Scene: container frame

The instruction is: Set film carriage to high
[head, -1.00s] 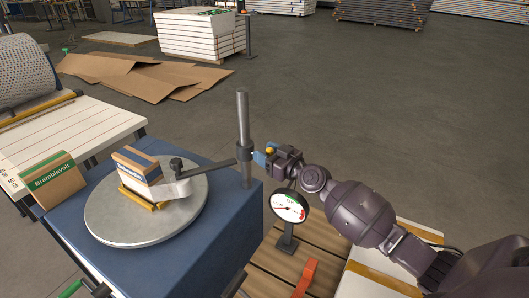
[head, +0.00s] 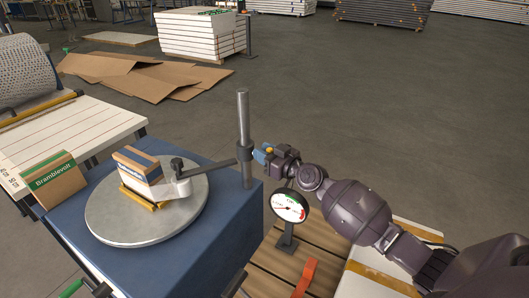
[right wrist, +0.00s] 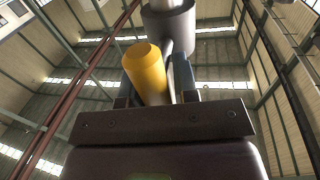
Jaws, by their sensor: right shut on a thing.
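The film carriage is a dark collar (head: 246,152) around the upright grey post (head: 243,110). A dark arm (head: 214,166) reaches left from it to a small block above the round turntable (head: 110,228). The carriage collar (right wrist: 170,20) also shows in the right wrist view, with a rod and a yellow knob (right wrist: 146,72). My right gripper (head: 261,155) is at the right side of the collar, shut on the carriage's rod. The fingers partly hide the rod. My left gripper is out of view.
Another box (head: 54,181) stands at the left. A dial gauge (head: 288,206) stands below my right arm. An orange strap (head: 305,278) lies on the slatted wood.

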